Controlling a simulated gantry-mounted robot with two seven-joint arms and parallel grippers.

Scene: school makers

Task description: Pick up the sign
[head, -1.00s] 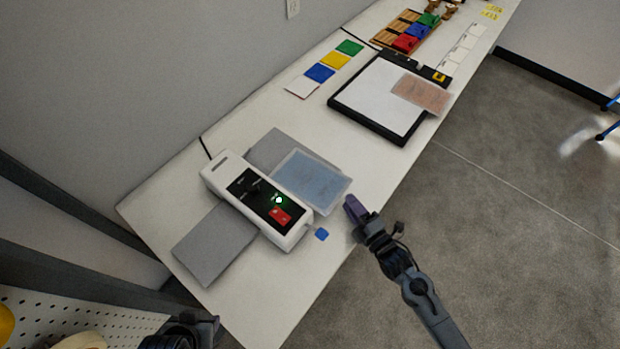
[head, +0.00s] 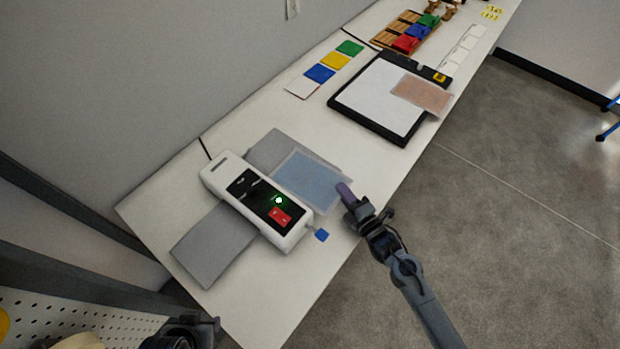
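No sheet is clearly marked as the sign. A translucent blue sheet (head: 308,180), likely the sign, lies flat beside the white laminator-like machine (head: 237,187), its left edge against the machine. A similar pinkish sheet (head: 421,92) lies across the edge of the black-framed board. My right gripper (head: 345,192) is at the blue sheet's right edge, over the table's front edge. My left gripper (head: 194,330) shows only partly at the bottom left, away from the sheets.
The machine has a red button, a green light and a blue-tipped lever (head: 321,235) at its front. A black-framed board (head: 382,97), coloured cards (head: 320,73) and a wooden tray (head: 388,38) stand farther along the white table (head: 270,300). A pegboard (head: 90,310) is at lower left.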

